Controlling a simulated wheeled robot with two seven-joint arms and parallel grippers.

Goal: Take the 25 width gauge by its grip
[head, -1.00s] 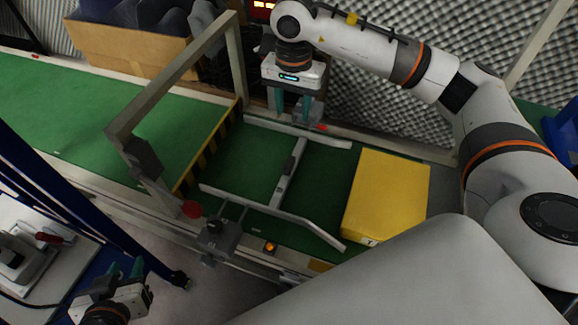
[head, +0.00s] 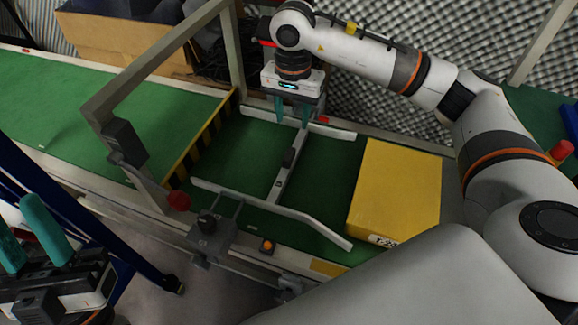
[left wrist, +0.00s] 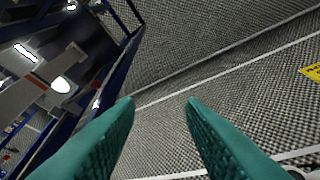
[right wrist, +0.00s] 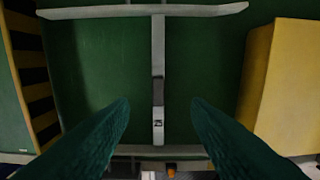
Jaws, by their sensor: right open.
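The 25 width gauge is a pale grey bar (head: 279,185) lying across the green belt between two grey guide rails. It has a dark grip (head: 290,157) at its middle, and in the right wrist view a small label reading 25 (right wrist: 158,123) sits beside the dark grip (right wrist: 158,91). My right gripper (head: 292,117) is open, pointing down above the far end of the gauge. In the right wrist view its fingers (right wrist: 161,101) stand apart on either side of the bar, touching nothing visible. My left gripper (left wrist: 161,103) is open and empty, away from the belt at the lower left of the head view.
A yellow box (head: 397,195) stands on the belt right of the gauge. The near guide rail (head: 290,214) and far guide rail (head: 330,131) flank it. A grey frame (head: 150,75) arches over the belt at left. A knobbed clamp (head: 209,228) sits at the near edge.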

